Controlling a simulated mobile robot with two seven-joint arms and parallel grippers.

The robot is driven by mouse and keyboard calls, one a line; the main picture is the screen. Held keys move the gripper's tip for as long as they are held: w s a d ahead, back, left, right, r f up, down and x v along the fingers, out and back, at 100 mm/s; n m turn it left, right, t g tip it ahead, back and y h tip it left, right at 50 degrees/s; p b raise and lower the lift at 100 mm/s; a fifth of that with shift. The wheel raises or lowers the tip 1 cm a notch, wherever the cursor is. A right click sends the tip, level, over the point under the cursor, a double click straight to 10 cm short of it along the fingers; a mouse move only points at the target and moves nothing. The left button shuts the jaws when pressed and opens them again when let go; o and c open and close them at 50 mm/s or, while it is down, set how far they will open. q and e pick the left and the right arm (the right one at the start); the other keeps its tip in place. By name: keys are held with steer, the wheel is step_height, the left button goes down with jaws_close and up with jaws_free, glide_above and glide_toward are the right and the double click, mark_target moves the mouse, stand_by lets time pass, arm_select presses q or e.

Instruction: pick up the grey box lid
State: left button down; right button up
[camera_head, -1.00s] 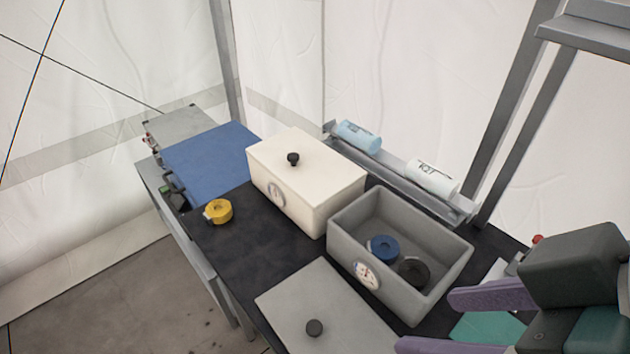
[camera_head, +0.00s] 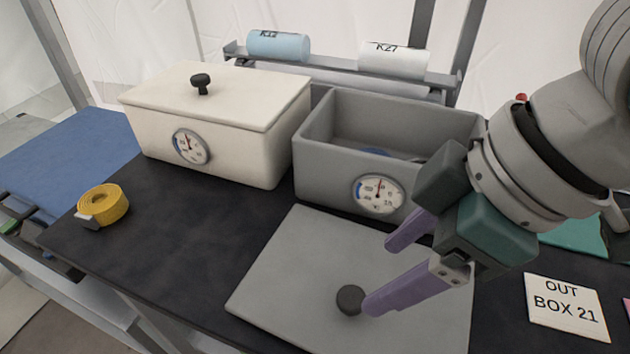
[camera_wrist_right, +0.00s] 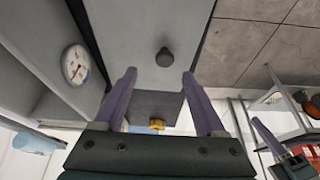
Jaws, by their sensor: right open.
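The grey box lid (camera_head: 290,265) lies flat on the dark table in front of the open grey box (camera_head: 325,185). Its round dark knob (camera_head: 350,300) points up. The lid (camera_wrist_right: 125,40) and knob (camera_wrist_right: 165,57) also show in the right wrist view. My right gripper (camera_head: 379,275) is open and empty over the lid's right part. One fingertip appears close to the knob in the head view, but the wrist view shows the knob beyond the fingertips (camera_wrist_right: 160,80). A purple finger at the right wrist view's lower right seems to be my left gripper (camera_wrist_right: 266,142); its opening is unclear.
A lidded cream box (camera_head: 220,125) stands left of the grey box, which holds a partly hidden blue item (camera_head: 376,152). A yellow tape roll (camera_head: 103,205) sits at the left. A rail with blue (camera_head: 278,46) and white (camera_head: 394,60) rolls runs behind. An "OUT BOX 21" card (camera_head: 566,308) lies right.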

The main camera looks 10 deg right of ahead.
mark_target(353, 298)
steer(key=x, duration=0.4)
steer(key=b+x, duration=0.1)
steer(key=x, duration=0.1)
steer(key=shift+s+a+f, duration=0.25)
steer(key=shift+a, duration=0.15)
jaws_close()
stand_by(1.0)
